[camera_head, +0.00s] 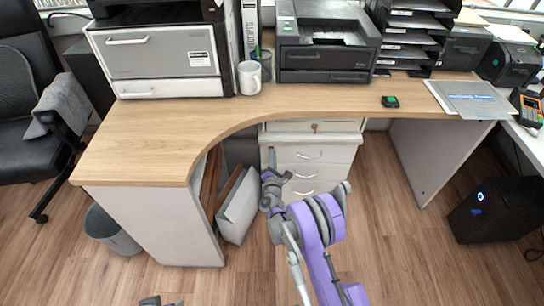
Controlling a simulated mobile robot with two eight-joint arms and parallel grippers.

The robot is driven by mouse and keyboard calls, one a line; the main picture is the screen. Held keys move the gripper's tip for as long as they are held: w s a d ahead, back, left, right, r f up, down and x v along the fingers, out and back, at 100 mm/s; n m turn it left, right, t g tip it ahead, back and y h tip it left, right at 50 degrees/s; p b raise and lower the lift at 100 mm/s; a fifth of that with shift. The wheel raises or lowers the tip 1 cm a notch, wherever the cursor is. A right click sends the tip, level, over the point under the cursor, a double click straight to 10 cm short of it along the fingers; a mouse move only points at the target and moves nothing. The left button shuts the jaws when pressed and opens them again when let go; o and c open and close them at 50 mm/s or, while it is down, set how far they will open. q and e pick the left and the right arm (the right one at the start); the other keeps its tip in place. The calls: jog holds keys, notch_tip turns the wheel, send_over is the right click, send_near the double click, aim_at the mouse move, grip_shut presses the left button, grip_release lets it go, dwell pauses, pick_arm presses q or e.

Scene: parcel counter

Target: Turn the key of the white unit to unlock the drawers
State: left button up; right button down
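The white drawer unit (325,153) stands under the desk, with several drawer fronts and metal handles facing me. A small key (314,127) sits at the lock in its top front panel, just under the desk edge. It is too small to tell how it is turned. My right gripper (281,163) is in front of the unit's left side, below and left of the key and apart from it. Its fingers look spread, with nothing between them. Only small dark tips at the bottom edge, probably my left gripper (163,301), show; their opening is unclear.
The curved wooden desk (170,135) overhangs the unit. Folders (240,205) lean left of my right gripper, and a grey bin (112,230) stands further left. A black computer tower (497,210) is at the right. The floor right of the unit is clear.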

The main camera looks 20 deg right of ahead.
jog(key=m, duration=0.7)
jog(key=shift+d+f+m+p, duration=0.1)
jog(key=shift+f+m+p, duration=0.05)
jog(key=shift+m+p, duration=0.2)
jog(key=shift+m, duration=0.25)
jog(key=c, duration=1)
grip_release()
jog(key=shift+c, duration=0.2)
jog(key=p+v, duration=0.1)
jog(key=v, duration=0.9)
jog(key=shift+s, duration=0.4)
